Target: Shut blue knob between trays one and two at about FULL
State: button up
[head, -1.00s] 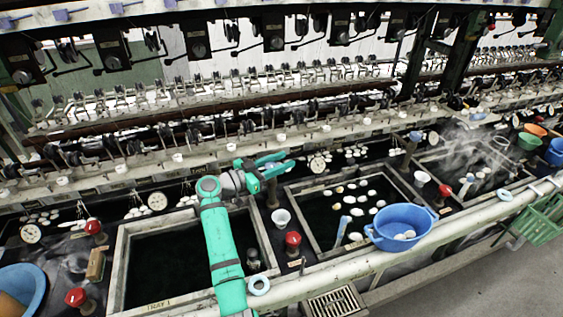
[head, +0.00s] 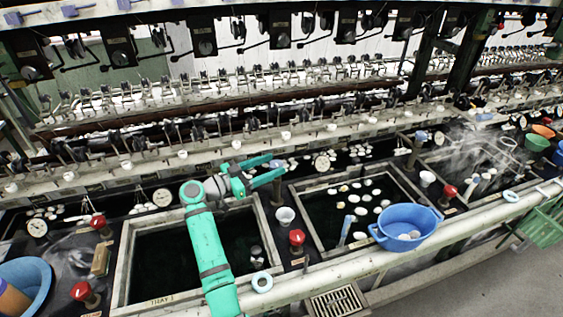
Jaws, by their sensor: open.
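The blue knob (head: 276,163) sits on a dark post (head: 277,192) at the back of the strip between tray one (head: 123,264) and tray two (head: 297,208). Only a small blue patch of it shows; its pointer and any scale marks are too small to read. My gripper (head: 277,165) is open, with its green fingers pointing right at the knob. One finger shows above the blue patch and one below. I cannot tell whether either finger touches it.
A red knob (head: 296,237) and a white cup (head: 285,216) stand nearer on the same strip. A blue basin (head: 407,222) rests on the front pipe by tray two. Pale cocoons (head: 362,211) float in tray two. Dial gauges (head: 322,162) line the back.

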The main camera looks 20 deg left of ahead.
jog(key=shift+v, duration=2.3)
